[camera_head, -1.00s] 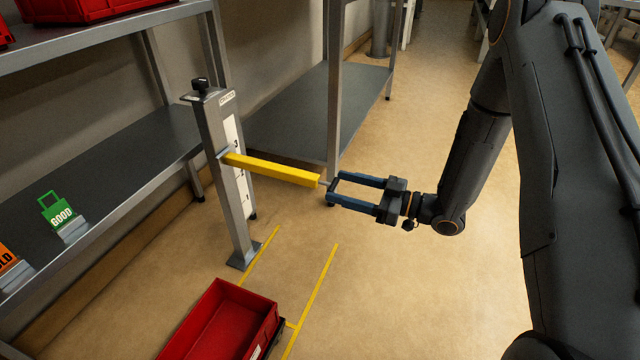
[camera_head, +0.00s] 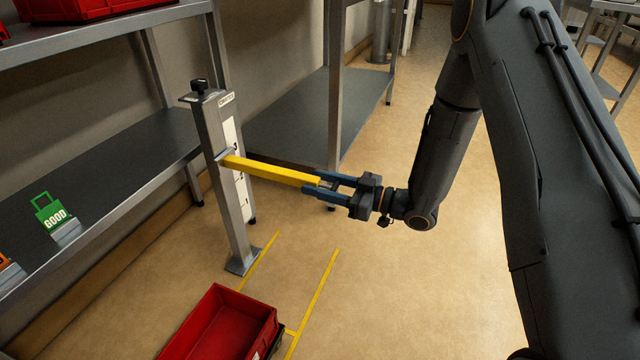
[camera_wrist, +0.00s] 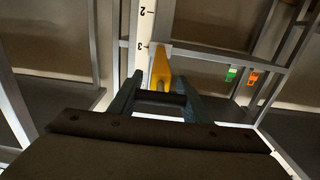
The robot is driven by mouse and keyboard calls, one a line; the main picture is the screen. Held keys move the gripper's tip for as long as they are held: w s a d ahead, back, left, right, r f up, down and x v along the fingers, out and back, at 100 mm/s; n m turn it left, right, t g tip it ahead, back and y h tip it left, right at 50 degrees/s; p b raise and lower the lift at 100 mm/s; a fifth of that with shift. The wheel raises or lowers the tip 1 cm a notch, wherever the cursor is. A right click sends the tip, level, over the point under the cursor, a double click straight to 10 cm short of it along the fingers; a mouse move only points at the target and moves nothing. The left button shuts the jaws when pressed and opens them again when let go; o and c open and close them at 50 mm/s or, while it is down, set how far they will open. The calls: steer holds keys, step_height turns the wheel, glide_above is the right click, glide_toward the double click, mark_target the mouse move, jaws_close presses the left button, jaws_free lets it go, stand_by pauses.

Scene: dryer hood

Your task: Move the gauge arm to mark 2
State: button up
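The gauge arm (camera_head: 272,170) is a yellow bar that sticks out level from an upright grey post (camera_head: 221,165). The white scale (camera_head: 240,185) on the post carries numbers. In the wrist view, the root of the yellow arm (camera_wrist: 161,66) is about level with the 3 on the scale (camera_wrist: 145,35), with the 2 farther up the picture. My gripper (camera_head: 319,184) is at the free end of the arm. In the wrist view its fingers (camera_wrist: 155,100) stand apart on either side of a dark bar at that end; firm contact cannot be seen.
A red crate (camera_head: 228,290) stands on the floor in front, beside yellow floor lines (camera_head: 318,290). Grey shelving (camera_head: 100,200) is on the left and behind, with a green GOOD tag (camera_head: 50,212). Floor to the right is open.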

steer(key=shift+f, duration=0.1)
steer(key=c, duration=0.7)
step_height(320, 180, down, 11)
steer(key=shift+f+b, duration=0.1)
steer(key=shift+b, duration=0.9)
steer(key=shift+c, duration=0.2)
steer(key=o, duration=1.5)
steer(key=shift+d, duration=0.1)
steer(key=p+v, duration=0.2)
steer(key=v, duration=0.5)
steer(key=shift+s+d, duration=0.15)
steer(key=shift+d, duration=0.15)
